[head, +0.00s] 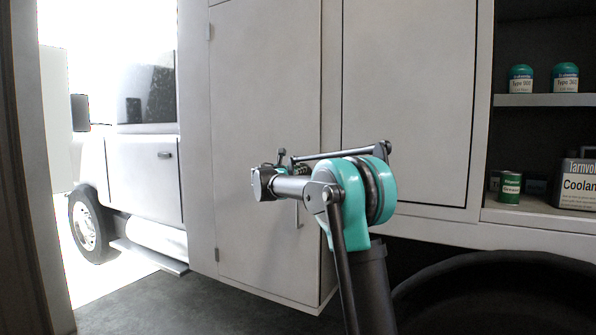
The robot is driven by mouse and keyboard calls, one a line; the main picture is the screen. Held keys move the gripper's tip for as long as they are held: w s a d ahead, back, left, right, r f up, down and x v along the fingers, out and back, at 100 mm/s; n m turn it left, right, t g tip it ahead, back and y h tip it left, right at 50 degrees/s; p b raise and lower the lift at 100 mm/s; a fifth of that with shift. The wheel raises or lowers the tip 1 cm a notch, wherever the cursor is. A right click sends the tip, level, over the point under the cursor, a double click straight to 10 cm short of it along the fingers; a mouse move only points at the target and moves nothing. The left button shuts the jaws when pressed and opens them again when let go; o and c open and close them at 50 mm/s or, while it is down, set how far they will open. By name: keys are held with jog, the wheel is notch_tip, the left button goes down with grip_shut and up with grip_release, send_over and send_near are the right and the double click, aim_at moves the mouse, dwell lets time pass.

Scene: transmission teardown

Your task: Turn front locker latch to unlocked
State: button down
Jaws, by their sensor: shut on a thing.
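The front locker is a tall, pale grey door (264,95) in the middle of the head view, and it looks closed. A slim vertical handle (298,215) shows on the door just below my wrist. My gripper (284,163) is at the door's right half, at mid height, small and mostly hidden behind my own wrist. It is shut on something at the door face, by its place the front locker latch. The latch itself cannot be made out clearly, and its turn angle cannot be read.
A second closed panel (408,100) is right of the locker. Open shelves (545,100) at far right hold teal-capped cans (521,79), a green can (510,187) and a coolant container (577,184). A dark wheel arch (500,275) is below. A white truck (140,180) stands outside at left; the floor (200,305) in front is clear.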

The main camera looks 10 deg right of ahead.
jog(key=shift+s+d+f+m, duration=0.25)
jog(key=shift+f+m, duration=0.25)
jog(key=shift+m, duration=2)
jog(key=shift+s+d+f+m, duration=0.25)
jog(key=shift+f+m, duration=0.2)
jog(key=shift+m, duration=2.05)
jog(key=shift+s+d+f+m, duration=0.15)
jog(key=shift+d+f+m, duration=0.3)
jog(key=shift+m, duration=2.05)
jog(key=shift+a, duration=0.1)
jog(key=c, duration=1.5)
grip_release()
jog(key=v, duration=1.2)
jog(key=shift+f, duration=0.1)
